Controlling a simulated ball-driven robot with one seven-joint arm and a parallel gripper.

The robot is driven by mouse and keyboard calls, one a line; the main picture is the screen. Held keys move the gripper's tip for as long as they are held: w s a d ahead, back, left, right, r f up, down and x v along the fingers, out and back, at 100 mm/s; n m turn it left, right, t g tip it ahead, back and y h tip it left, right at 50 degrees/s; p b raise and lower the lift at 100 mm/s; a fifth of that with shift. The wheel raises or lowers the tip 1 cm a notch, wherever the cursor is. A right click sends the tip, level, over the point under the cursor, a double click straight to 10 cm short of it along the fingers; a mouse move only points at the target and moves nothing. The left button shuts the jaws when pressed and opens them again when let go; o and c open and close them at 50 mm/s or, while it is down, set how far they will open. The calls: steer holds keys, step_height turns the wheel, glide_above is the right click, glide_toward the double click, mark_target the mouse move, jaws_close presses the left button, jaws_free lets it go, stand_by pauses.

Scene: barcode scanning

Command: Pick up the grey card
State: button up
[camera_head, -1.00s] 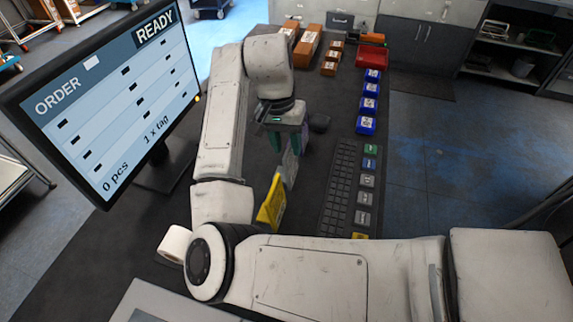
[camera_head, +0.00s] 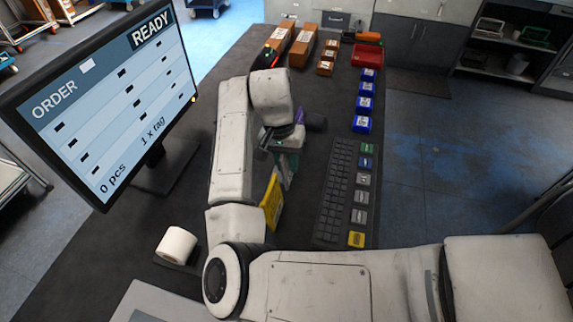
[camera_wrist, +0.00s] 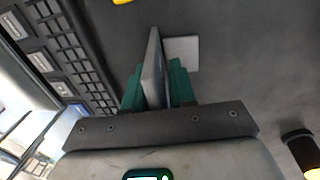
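The grey card (camera_wrist: 153,68) is a thin upright plate in the wrist view. It stands between the green fingertips of my gripper (camera_wrist: 158,86), which are close against it on both sides. In the head view my gripper (camera_head: 284,158) points down over the black bench, and the grey card (camera_head: 286,172) shows only in part below it. The fingers hide the card's lower part in the wrist view. A yellow card (camera_head: 271,203) stands close by in front of my gripper.
A flat light grey square (camera_wrist: 183,52) lies beyond the card. A keyboard (camera_head: 335,190) with coloured keys lies to the right, blue bins (camera_head: 365,90) further back. The monitor (camera_head: 110,100) stands left, near a white roll (camera_head: 177,245). Brown boxes (camera_head: 303,45) stand at the back.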

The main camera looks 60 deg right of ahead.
jaws_close()
steer(key=shift+r, duration=0.15)
